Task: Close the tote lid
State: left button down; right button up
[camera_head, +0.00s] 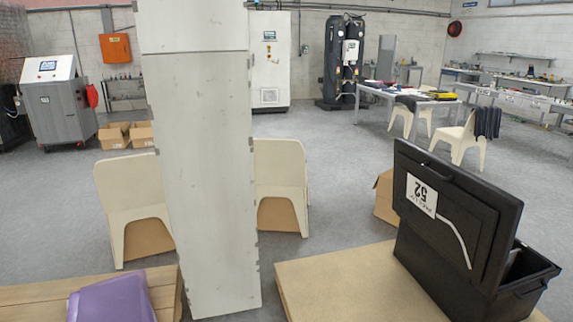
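A black tote (527,288) stands on a light brown table top at the lower right. Its black lid (465,195) is open and stands up, leaning slightly. The lid carries a white label with upside-down writing that includes "52", and a pale curved strip. Part of the tote's opening shows to the right of the lid; the lid hides the rest of the inside. Neither of my grippers is in view.
The light brown table top (335,285) has free room left of the tote. A tall pale panel (205,170) blocks the middle of the view. Purple material (115,298) lies on another wooden surface at the lower left. Cream chairs (280,180) stand behind.

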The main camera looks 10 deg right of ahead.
aim_at(474, 223)
jog(key=i+j+z, duration=0.1)
jog(key=i+z, duration=0.4)
jog(key=i+j+z, duration=0.3)
jog(key=i+z, duration=0.15)
jog(key=i+j+z, duration=0.7)
jog(key=j+z, duration=0.25)
jog(key=i+j+z, duration=0.2)
jog(key=j+z, duration=0.3)
jog(key=j, duration=0.25)
